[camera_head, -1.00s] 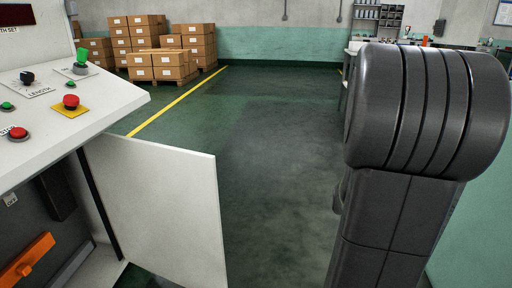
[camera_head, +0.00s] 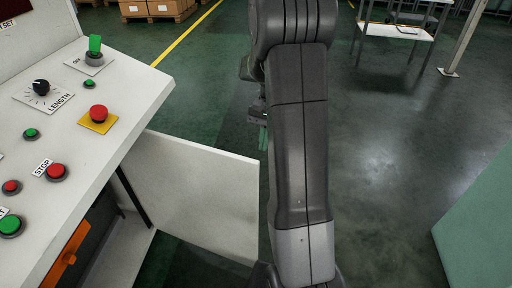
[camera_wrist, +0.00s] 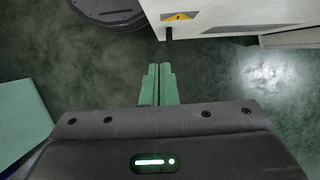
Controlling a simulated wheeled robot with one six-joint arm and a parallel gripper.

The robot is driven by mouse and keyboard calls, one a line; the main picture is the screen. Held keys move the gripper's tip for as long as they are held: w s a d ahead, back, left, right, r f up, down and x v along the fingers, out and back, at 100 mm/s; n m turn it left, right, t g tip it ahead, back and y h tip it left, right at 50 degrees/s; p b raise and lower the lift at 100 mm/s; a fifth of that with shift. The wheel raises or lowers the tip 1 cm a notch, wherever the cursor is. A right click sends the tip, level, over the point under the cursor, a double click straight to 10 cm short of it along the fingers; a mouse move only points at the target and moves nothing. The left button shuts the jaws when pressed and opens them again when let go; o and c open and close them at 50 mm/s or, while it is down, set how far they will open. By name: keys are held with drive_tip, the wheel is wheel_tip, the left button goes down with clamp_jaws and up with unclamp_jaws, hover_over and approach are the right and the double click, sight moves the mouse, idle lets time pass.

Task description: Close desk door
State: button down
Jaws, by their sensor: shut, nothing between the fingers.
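The white desk door (camera_head: 200,195) stands open in the head view, swung out from the right side of the control desk (camera_head: 130,100). Its hinge side is by the desk's dark frame, and its free edge is near my arm. My gripper (camera_head: 263,138) is partly hidden behind my arm, beyond the door's top edge. In the wrist view my gripper's green fingers (camera_wrist: 159,72) are shut together and empty above the green floor. I cannot tell whether the gripper touches the door.
The desk top carries several buttons, a red knob on a yellow plate (camera_head: 98,115) and a green switch (camera_head: 95,47). An orange part (camera_head: 68,255) shows inside the desk. A white table (camera_head: 395,30) stands at the back right. The floor between is clear.

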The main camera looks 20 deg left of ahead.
sight(255, 176)
drive_tip(key=s+f, duration=0.3)
drive_tip(key=f, duration=0.1)
drive_tip(key=s+f+b, duration=0.1)
drive_tip(key=s+f, duration=0.3)
drive_tip(key=shift+s, duration=0.1)
